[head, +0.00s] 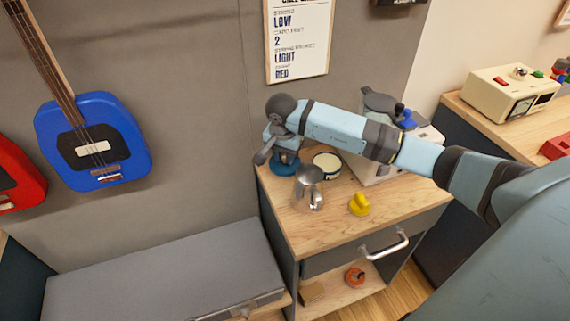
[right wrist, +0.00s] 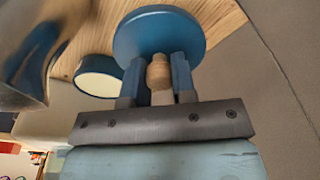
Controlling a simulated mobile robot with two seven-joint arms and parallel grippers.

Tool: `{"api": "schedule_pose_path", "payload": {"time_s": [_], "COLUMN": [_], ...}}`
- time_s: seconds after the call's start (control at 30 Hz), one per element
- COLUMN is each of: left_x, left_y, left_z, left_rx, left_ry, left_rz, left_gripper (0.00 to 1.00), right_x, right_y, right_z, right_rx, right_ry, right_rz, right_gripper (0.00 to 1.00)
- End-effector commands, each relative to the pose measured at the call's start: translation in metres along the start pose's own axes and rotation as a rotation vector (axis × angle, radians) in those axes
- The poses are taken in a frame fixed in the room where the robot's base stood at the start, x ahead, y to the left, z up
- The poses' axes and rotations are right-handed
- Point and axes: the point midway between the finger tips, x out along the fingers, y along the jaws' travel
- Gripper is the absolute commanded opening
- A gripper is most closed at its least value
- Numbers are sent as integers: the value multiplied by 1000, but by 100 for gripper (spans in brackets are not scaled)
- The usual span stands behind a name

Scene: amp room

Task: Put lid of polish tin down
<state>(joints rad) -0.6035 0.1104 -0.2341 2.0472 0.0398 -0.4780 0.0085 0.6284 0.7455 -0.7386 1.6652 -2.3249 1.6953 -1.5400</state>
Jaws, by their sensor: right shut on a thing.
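The polish tin lid is a blue disc (head: 286,169) with a wooden knob; it also shows in the right wrist view (right wrist: 160,32). My right gripper (head: 284,152) points down over it at the counter's back left corner. In the right wrist view its two fingers (right wrist: 158,72) are shut on the knob. The lid is at or just above the wooden top; I cannot tell whether it touches. The open polish tin (head: 327,162), blue-sided with a pale top, stands beside the lid, apart from it, and shows in the right wrist view (right wrist: 100,78). My left gripper is out of view.
A shiny metal pot (head: 308,190) stands in front of the tin. A yellow object (head: 359,204) lies on the counter (head: 335,232) at front right. A white machine (head: 375,165) stands behind my right forearm. The grey wall is close behind the lid. The counter's front middle is clear.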

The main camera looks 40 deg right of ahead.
Motion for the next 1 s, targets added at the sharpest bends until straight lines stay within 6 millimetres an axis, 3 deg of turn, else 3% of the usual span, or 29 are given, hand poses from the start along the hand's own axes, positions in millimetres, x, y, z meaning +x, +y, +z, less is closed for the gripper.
{"api": "schedule_pose_path", "payload": {"time_s": [0.23, 0.63, 0.67, 0.73, 1.0], "left_x": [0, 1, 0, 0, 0], "left_y": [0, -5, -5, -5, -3], "left_z": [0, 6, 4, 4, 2], "left_rx": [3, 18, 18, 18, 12], "left_ry": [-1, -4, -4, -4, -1], "left_rz": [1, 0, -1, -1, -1], "left_gripper": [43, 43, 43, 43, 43], "right_x": [35, 42, 40, 40, 39], "right_y": [0, 0, 0, 0, 0], "right_z": [6, 5, 5, 5, 5], "right_rx": [0, 0, 0, 0, -1], "right_ry": [-3, -1, -1, -1, -1], "right_rz": [2, 1, 1, 1, 1], "right_gripper": [1, 1, 32, 48, 50]}}
